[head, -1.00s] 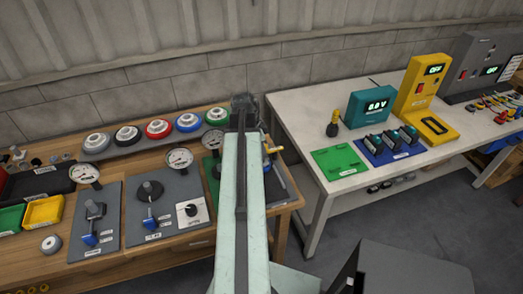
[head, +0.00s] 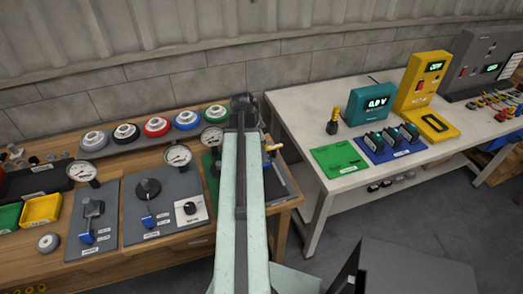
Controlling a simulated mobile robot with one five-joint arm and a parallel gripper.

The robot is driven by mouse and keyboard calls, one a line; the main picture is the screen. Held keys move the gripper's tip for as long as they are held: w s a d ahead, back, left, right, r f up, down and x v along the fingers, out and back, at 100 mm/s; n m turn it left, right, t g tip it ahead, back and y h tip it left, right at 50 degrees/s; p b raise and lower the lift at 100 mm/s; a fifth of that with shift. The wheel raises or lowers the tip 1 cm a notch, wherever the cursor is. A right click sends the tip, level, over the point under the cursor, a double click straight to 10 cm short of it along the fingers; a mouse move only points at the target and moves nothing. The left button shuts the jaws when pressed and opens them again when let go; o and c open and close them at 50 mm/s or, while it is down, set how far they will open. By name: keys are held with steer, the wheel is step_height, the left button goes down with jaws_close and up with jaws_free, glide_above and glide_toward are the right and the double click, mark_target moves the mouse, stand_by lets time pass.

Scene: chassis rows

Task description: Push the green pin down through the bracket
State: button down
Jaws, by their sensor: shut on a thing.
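My gripper (head: 243,104) is at the far end of my pale green arm, over the right end of the wooden bench. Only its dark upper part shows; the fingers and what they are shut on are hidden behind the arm. A green board (head: 210,176) shows in part left of the arm. A dark panel (head: 277,180) with a yellow handle-like part (head: 273,147) shows right of the arm. I cannot make out the green pin or the bracket.
Dark panels with gauges (head: 179,155) and levers (head: 92,209) cover the wooden bench. A white table (head: 300,113) at the right holds a green tray (head: 340,160), a blue tray (head: 388,152) and a yellow instrument (head: 424,75). Floor shows between bench and table.

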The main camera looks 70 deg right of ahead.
steer(key=shift+f+b, duration=1.15)
steer(key=shift+f, duration=0.1)
steer(key=c, duration=1.2)
jaws_free()
steer(key=shift+r, duration=0.2)
steer(key=p+v, duration=0.7)
steer(key=shift+r+p, duration=0.2)
steer(key=shift+p, duration=0.15)
steer(key=shift+w+a, duration=0.1)
